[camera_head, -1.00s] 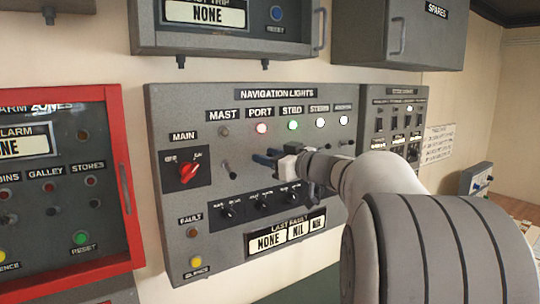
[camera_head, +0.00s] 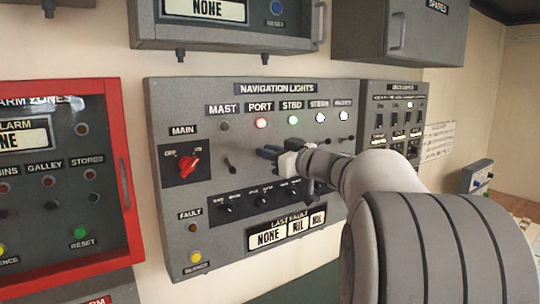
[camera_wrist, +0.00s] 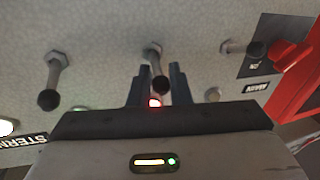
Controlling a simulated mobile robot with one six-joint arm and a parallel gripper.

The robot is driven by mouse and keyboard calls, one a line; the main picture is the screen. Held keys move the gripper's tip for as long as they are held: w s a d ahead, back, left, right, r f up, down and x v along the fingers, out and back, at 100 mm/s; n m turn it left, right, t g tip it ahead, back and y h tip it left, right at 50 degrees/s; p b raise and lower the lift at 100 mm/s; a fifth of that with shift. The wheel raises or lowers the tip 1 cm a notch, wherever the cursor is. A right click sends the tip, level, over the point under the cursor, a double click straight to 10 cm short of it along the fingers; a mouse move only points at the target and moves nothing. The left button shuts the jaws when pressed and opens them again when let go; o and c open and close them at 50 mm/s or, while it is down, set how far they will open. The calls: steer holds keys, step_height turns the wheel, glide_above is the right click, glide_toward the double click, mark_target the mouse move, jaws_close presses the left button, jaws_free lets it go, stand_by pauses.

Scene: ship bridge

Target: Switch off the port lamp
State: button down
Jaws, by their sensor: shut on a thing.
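The navigation lights panel (camera_head: 170,110) is a grey box on the wall. Its PORT lamp (camera_head: 261,123) glows red under the PORT label (camera_head: 260,107); the red glow also shows in the wrist view (camera_wrist: 155,102). My gripper (camera_head: 268,153) is at the panel below this lamp. In the wrist view, my gripper (camera_wrist: 159,75) has a finger on each side of the port toggle lever (camera_wrist: 154,58) and is shut on it. In the head view the fingers hide this lever.
A red MAIN rotary switch (camera_head: 189,165) sits left. Small black knobs (camera_head: 226,207) lie below. A red-framed alarm cabinet (camera_head: 125,150) stands further left.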

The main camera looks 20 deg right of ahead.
step_height(320, 180, down, 4)
steer(key=n+t+y+b, duration=0.1)
steer(key=t+y+b, duration=0.1)
steer(key=b, duration=0.6)
steer(key=n+t+y+b, duration=0.1)
steer(key=t+b, duration=0.2)
steer(key=b, duration=0.6)
steer(key=shift+r+y, duration=0.2)
steer(key=shift+y, duration=0.2)
steer(key=shift+n+t+y+b, duration=0.3)
steer(key=shift+n+y+b, duration=0.15)
steer(key=shift+b, duration=0.65)
steer(key=shift+r+b, duration=0.15)
steer(key=shift+b, duration=0.15)
steer(key=c, duration=1.4)
jaws_free()
steer(key=shift+r, duration=0.1)
